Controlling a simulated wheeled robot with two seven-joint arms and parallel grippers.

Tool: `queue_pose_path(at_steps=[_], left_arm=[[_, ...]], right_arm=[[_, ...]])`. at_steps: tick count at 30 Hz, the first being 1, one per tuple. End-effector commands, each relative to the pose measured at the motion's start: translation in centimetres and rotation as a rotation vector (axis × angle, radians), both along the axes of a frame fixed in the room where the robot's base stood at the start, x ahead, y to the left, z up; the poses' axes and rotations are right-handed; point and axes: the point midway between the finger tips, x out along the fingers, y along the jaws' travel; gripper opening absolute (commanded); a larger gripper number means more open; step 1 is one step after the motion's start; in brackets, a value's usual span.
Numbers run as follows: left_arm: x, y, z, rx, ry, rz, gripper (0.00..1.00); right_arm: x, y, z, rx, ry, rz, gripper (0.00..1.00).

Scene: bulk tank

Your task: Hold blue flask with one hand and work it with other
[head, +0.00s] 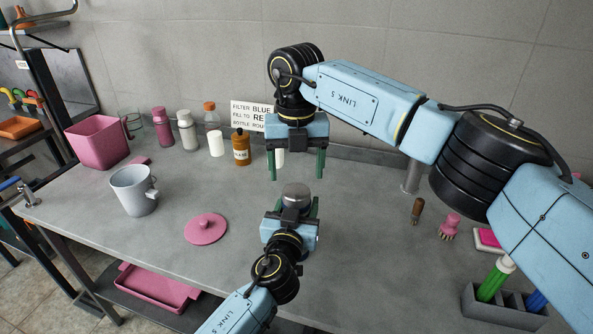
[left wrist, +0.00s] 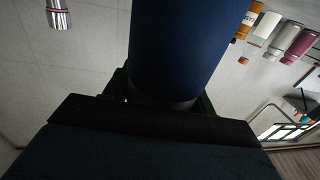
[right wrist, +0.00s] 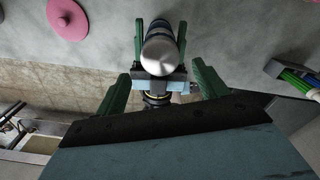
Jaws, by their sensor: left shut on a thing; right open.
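The blue flask shows a silver cap (head: 296,191) in the head view. In the left wrist view its dark blue body (left wrist: 188,45) fills the upper middle. My left gripper (head: 296,211) is shut on the flask and holds it above the front part of the grey bench. My right gripper (head: 296,170) is open and empty, fingers pointing down, above and behind the flask. In the right wrist view the cap (right wrist: 160,54) lies beyond the right fingers (right wrist: 163,85), apart from them, with the left gripper's green fingers on both sides. The flask's lower part is hidden in the head view.
A grey mug (head: 131,190) and a pink lid (head: 206,229) lie to the left on the bench. A pink bin (head: 97,142), several bottles and a sign (head: 250,114) stand along the back. A marker holder (head: 498,311) and a pink brush (head: 449,228) are at right.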

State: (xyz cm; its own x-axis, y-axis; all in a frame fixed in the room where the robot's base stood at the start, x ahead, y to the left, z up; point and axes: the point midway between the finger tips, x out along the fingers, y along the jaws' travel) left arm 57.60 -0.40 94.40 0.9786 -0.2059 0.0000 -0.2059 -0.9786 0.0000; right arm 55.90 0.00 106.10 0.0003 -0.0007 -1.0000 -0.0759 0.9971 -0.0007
Motion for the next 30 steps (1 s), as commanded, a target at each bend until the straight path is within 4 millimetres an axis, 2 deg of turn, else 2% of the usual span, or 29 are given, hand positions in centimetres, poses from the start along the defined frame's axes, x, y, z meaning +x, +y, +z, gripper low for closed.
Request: queue_pose_path(at_steps=[6,12,17,25,30], left_arm=[[0.0,0.0,0.0,0.000,0.000,0.001,0.00],[0.0,0.0,0.0,0.000,0.000,0.001,0.00],[0.0,0.0,0.0,0.000,0.000,0.001,0.00],[0.0,0.0,0.0,0.000,0.000,0.001,0.00],[0.0,0.0,0.0,0.000,0.000,0.001,0.00]], right_arm=[[-0.1,0.0,-3.5,-0.001,0.005,0.000,0.72],[-0.1,0.0,-6.2,-0.001,0.003,0.001,0.72],[0.0,0.0,-7.1,0.000,0.001,0.002,0.72],[0.0,0.0,-7.3,0.000,0.001,0.002,0.72],[0.0,0.0,-7.3,0.000,0.001,0.002,0.51]])
